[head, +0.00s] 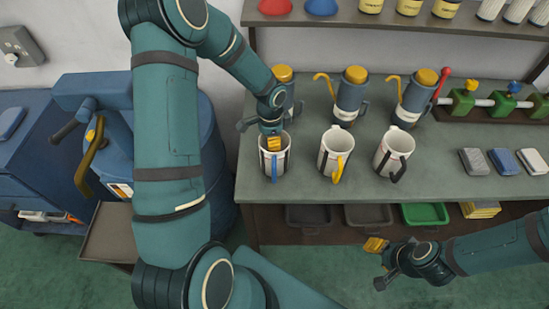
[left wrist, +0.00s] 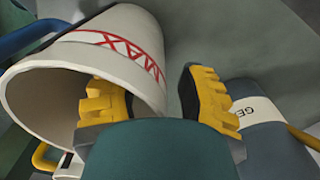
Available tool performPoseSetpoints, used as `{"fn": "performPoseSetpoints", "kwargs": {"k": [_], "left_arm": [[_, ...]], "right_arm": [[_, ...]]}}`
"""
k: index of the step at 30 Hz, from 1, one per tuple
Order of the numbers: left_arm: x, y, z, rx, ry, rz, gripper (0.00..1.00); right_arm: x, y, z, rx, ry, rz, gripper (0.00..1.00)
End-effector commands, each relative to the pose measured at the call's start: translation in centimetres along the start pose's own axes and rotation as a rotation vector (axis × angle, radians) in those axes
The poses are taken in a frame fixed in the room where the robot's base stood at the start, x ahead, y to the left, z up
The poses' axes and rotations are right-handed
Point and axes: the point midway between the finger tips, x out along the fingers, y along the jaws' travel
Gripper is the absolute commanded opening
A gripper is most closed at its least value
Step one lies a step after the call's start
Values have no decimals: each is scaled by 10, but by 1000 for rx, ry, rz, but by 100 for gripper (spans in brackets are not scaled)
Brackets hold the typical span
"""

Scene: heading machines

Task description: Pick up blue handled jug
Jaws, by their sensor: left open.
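A white jug (head: 276,165) stands at the left of the row on the green bench. My left gripper (head: 273,143) is open at its mouth and hides part of it. In the left wrist view this jug (left wrist: 115,50) is large, with red lettering, and a blue handle (left wrist: 32,36) shows at the upper left. One yellow finger of the left gripper (left wrist: 155,97) overlaps the jug's rim and the other is outside it. I cannot tell if they touch it. My right gripper (head: 376,254) hangs in front of the bench, away from the jugs; its jaw opening is unclear.
Beside it stand a yellow-handled jug (head: 334,153) and a black-handled jug (head: 394,152). Behind are blue-grey flasks (head: 351,97) with yellow caps. Three small blocks (head: 503,161) lie at right.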

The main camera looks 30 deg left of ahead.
Motion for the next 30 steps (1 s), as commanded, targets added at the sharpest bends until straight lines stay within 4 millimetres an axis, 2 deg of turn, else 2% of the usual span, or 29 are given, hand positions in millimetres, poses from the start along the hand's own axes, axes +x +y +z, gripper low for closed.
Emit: {"fn": "performPoseSetpoints", "kwargs": {"k": [8,9,11,12,25,30], "left_arm": [[2,0,0,-1,0,-1,38],[2,0,0,0,0,-1,24],[2,0,0,0,0,-1,3],[2,0,0,0,0,-1,0],[1,0,0,0,0,-1,0],[-16,-1,0,0,2,-4,0]], "right_arm": [[0,0,0,0,0,0,47],[0,0,0,0,0,0,47],[0,0,0,0,0,0,47],[0,0,0,0,0,0,47],[0,0,0,0,0,0,47],[-1,0,0,0,0,0,47]]}}
